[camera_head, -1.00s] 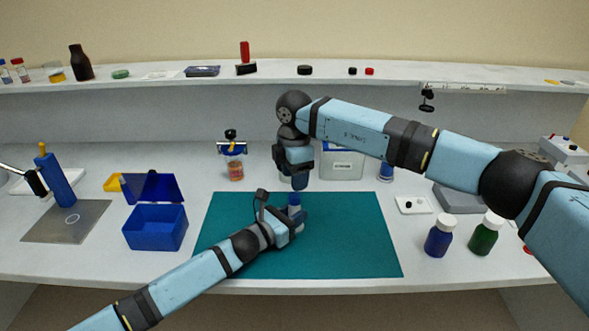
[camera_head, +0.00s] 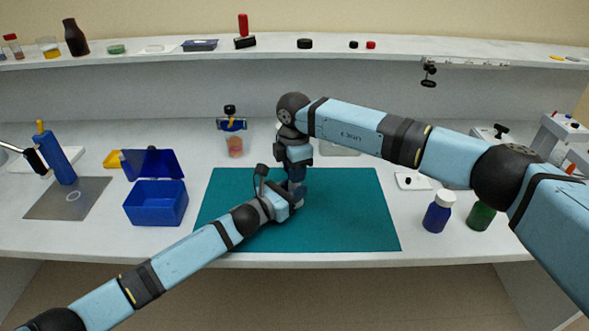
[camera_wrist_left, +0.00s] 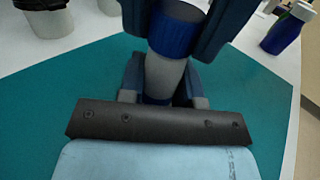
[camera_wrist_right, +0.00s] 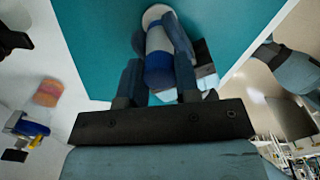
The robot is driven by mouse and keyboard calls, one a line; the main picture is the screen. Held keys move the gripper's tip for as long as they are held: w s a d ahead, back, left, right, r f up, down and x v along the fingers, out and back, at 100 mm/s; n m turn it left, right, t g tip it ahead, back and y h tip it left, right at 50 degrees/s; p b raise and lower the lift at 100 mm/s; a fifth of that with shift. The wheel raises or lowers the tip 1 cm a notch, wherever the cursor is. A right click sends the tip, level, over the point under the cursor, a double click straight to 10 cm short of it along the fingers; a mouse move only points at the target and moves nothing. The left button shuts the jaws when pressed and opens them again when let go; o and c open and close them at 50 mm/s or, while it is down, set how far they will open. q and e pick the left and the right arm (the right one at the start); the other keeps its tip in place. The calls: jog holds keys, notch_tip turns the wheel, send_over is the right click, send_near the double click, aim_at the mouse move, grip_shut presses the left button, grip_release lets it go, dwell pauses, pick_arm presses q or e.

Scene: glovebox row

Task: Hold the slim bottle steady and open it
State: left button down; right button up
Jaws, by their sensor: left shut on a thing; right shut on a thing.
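The slim bottle stands between my two grippers over the teal mat (camera_head: 345,220); the grippers hide most of it in the head view. In the left wrist view its pale grey body (camera_wrist_left: 163,76) is between the fingers of my left gripper (camera_wrist_left: 160,88), which is shut on it. Its blue cap (camera_wrist_left: 174,32) is on top of the body. My right gripper (camera_wrist_right: 160,60) comes down from above and is shut on the cap, which also shows in the right wrist view (camera_wrist_right: 158,70). In the head view my left gripper (camera_head: 291,198) is just below the right one.
A blue open box (camera_head: 156,204) stands left of the mat. A blue bottle with a white cap (camera_head: 437,213) and a green bottle (camera_head: 480,215) stand to the right. A jar of orange-pink contents (camera_head: 235,147) stands behind. The mat's right half is clear.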

jog(key=n, duration=1.2)
jog(key=shift+n, duration=0.4)
jog(key=n, duration=0.6)
jog(key=shift+r, duration=0.1)
jog(key=n, duration=1.5)
jog(key=shift+n, duration=0.3)
jog(key=n, duration=0.8)
jog(key=shift+n, duration=0.4)
